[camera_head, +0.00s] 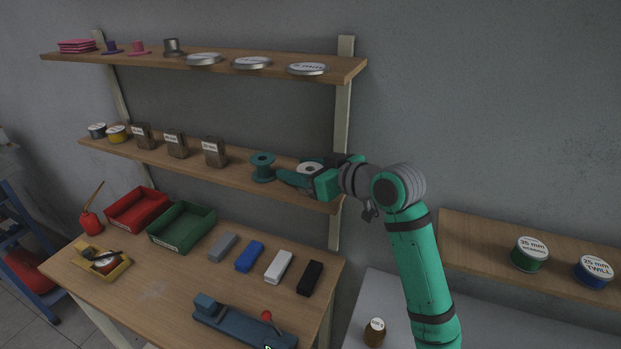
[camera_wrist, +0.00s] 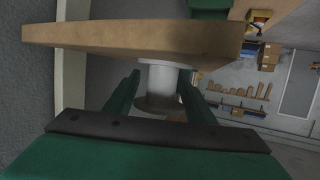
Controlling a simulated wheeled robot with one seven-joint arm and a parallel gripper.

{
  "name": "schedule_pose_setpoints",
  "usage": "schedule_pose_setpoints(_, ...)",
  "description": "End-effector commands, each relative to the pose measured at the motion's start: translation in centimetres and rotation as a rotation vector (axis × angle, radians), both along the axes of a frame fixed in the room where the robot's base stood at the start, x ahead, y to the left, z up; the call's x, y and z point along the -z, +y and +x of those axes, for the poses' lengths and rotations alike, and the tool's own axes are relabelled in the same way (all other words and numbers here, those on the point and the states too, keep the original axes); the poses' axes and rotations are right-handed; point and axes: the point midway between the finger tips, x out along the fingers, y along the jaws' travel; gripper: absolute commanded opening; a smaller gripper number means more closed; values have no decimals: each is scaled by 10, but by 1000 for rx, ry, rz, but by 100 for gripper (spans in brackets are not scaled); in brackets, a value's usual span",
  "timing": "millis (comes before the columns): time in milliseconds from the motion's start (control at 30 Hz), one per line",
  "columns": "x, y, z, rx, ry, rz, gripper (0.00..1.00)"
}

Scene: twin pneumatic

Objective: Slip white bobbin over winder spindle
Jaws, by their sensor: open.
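The white bobbin (camera_head: 308,168) stands on the middle wall shelf near its right end, partly hidden by my gripper (camera_head: 298,174). In the wrist view the bobbin (camera_wrist: 160,80) shows a pale core and a greyish flange, close against the shelf board. My gripper (camera_wrist: 160,88) is open, with one green finger on each side of the bobbin; I cannot tell whether either touches it. A blue-grey device with a red-knobbed lever (camera_head: 235,325), perhaps the winder, is on the table below. I cannot make out its spindle.
A green bobbin (camera_head: 263,168) stands just left of my gripper on the middle shelf (camera_head: 240,176). Boxes and tins stand further left. The upper shelf (camera_head: 345,68) is above. The table holds red (camera_head: 137,208) and green (camera_head: 181,228) bins and several small blocks.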

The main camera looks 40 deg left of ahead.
Motion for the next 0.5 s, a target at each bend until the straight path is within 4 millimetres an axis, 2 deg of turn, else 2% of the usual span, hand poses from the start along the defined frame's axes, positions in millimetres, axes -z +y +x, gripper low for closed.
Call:
schedule_pose_setpoints(200, 0, 2, 1, 1, 0, 0, 50)
schedule_pose_setpoints(233, 0, 2, 1, 1, 0, 0, 45)
schedule_pose_setpoints(333, 0, 2, 1, 1, 0, 0, 22)
schedule_pose_setpoints(500, 0, 1, 1, 1, 0, 0, 22)
